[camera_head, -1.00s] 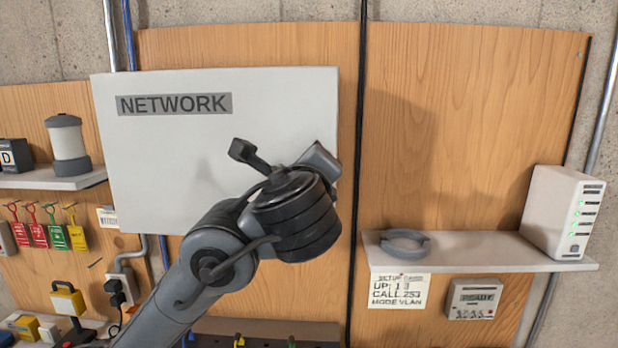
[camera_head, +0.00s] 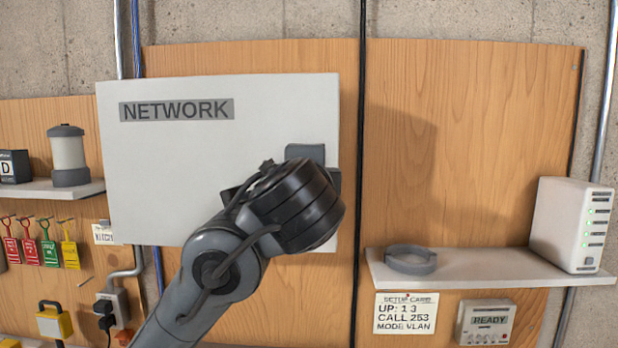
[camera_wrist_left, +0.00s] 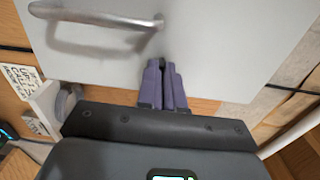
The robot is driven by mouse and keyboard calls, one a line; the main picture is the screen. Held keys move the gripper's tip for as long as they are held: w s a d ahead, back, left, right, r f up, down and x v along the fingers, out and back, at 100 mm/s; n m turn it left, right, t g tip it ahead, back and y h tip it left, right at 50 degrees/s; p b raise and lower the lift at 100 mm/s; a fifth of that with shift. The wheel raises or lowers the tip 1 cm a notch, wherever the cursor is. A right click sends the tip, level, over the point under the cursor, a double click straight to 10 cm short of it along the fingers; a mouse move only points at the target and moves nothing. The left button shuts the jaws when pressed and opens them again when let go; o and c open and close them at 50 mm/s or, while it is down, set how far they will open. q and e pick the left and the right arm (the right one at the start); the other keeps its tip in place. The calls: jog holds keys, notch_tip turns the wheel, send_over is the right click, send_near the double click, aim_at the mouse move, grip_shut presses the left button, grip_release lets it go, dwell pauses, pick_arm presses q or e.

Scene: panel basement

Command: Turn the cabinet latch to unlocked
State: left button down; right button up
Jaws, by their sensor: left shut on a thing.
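The white cabinet marked NETWORK (camera_head: 165,180) is closed on the wooden panel. My left arm reaches up to its right part, and the wrist hides the fingertips and the latch in the head view. In the left wrist view, the purple-grey fingers of my left gripper (camera_wrist_left: 164,80) are together at the cabinet door (camera_wrist_left: 215,45). A small dark piece shows between their tips, apparently the latch (camera_wrist_left: 162,61); its turn angle cannot be read. A silver bar handle (camera_wrist_left: 98,17) is on the door beside the fingers. My right gripper is not in view.
A shelf (camera_head: 480,268) at the right holds a grey ring (camera_head: 410,260) and a white router (camera_head: 570,224). A black cable (camera_head: 360,120) runs down just right of the cabinet. A lantern-like canister (camera_head: 68,155) stands on the left shelf.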

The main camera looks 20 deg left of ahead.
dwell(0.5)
pick_arm(q)
jog(key=c, duration=1.3)
grip_release()
jog(key=shift+s, duration=0.1)
jog(key=shift+b+v, duration=1.3)
jog(key=shift+v, duration=4)
